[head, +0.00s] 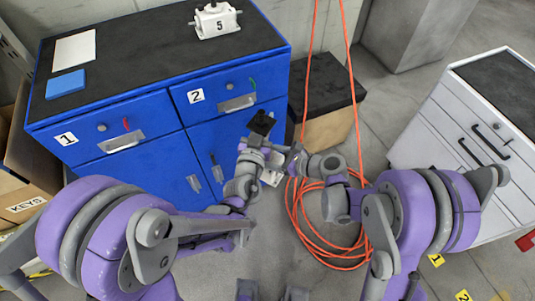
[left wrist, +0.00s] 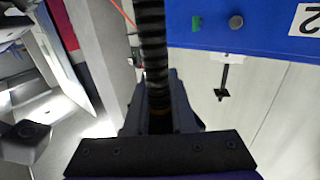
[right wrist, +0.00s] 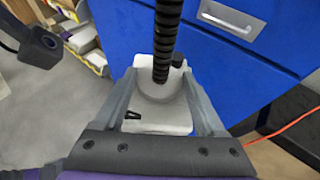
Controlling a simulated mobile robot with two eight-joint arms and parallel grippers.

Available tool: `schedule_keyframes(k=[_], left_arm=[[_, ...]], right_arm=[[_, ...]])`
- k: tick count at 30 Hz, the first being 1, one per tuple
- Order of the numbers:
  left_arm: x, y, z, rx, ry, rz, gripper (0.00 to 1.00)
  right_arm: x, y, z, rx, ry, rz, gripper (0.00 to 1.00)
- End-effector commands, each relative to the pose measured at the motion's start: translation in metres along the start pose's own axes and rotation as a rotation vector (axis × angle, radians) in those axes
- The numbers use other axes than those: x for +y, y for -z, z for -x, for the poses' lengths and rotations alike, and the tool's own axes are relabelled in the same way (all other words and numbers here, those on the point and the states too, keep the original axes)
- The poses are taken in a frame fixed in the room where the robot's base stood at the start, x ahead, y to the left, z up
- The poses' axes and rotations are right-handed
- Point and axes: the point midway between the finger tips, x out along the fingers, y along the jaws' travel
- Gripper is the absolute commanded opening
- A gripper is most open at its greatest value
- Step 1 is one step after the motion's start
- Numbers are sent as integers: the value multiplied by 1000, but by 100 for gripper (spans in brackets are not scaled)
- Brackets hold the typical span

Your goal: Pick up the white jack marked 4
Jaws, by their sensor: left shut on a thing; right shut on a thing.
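The white jack (right wrist: 160,115) sits between the fingers of my right gripper (right wrist: 160,95) in the right wrist view. A dark mark shows on its side, partly hidden, and a small dark knob at its top. In the head view a bit of its white body (head: 270,178) shows under and between my grippers, above the floor in front of the blue cabinet. My right gripper (head: 288,163) is shut on it. My left gripper (head: 254,160) is shut close beside it; in the left wrist view its grip (left wrist: 158,115) is dark and the contact is hidden.
A white jack marked 5 (head: 216,20) stands on the blue cabinet (head: 125,99) ahead. Orange hose (head: 293,215) hangs and coils on the floor to the right. A black-topped box (head: 327,83) stands behind it. A white drawer cabinet (head: 432,130) is at the right.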

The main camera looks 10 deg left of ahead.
Motion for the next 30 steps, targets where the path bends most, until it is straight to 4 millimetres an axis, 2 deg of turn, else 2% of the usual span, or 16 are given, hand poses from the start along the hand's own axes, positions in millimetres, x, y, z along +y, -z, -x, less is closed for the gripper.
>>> schedule_keyframes(k=[1, 6, 11, 12, 17, 26, 30], left_arm=[[-1, 2, 0, 4, 3, -2, 0], [-1, 2, 1, 4, 3, -2, 0], [-1, 2, 1, 4, 3, -2, 0], [-1, 2, 1, 3, 3, -2, 31], [-1, 1, 1, 2, 2, -1, 59], [0, 1, 1, 1, 1, -1, 59], [0, 1, 7, 1, 0, -1, 59]], right_arm=[[-2, -1, 0, 0, 4, 0, 30], [-2, -1, 1, 0, 6, -1, 0], [-3, -1, 1, -1, 7, -1, 0], [-3, -4, 1, -8, 7, -5, 0], [-2, -3, 1, -7, 5, -5, 0], [-1, -3, 1, -7, 3, -4, 0], [-1, -3, 1, -7, 3, -4, 0]])
